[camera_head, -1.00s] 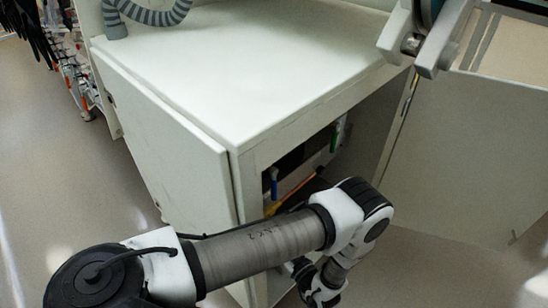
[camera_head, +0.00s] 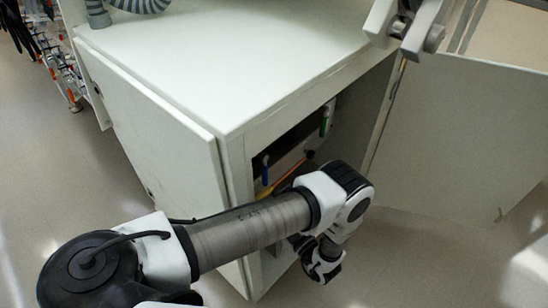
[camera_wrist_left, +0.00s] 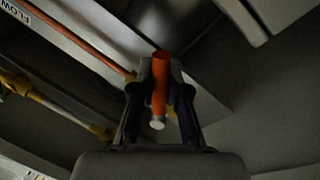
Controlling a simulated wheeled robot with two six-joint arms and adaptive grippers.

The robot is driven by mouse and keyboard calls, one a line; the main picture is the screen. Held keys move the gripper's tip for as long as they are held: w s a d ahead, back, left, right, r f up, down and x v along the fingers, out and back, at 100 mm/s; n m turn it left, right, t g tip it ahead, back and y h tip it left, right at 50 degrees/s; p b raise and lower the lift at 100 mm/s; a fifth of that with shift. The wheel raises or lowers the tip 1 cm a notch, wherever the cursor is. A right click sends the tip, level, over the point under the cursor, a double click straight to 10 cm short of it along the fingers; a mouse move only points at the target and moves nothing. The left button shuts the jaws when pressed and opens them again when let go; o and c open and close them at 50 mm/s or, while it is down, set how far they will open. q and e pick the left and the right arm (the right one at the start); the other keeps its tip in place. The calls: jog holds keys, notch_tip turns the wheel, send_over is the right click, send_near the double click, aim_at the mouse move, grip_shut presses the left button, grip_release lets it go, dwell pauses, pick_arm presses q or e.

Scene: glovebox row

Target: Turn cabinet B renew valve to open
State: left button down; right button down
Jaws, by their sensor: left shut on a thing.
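A low white cabinet (camera_head: 215,80) stands with its front open in the head view. A blue handle (camera_head: 265,168) and a green handle (camera_head: 324,123) show inside it. The frames show no label that names this valve. My right gripper is not in view.
An open door panel (camera_head: 455,130) stands to the right of the cabinet opening. Yellow pipe fittings (camera_wrist_left: 50,100) and an orange rod (camera_wrist_left: 80,40) run beside the handle. A grey corrugated hose (camera_head: 140,4) rests on the cabinet top. The floor in front is clear.

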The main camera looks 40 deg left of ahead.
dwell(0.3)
pick_arm(q)
jog(key=c, duration=1.2)
grip_release()
jog(key=shift+o, duration=0.2)
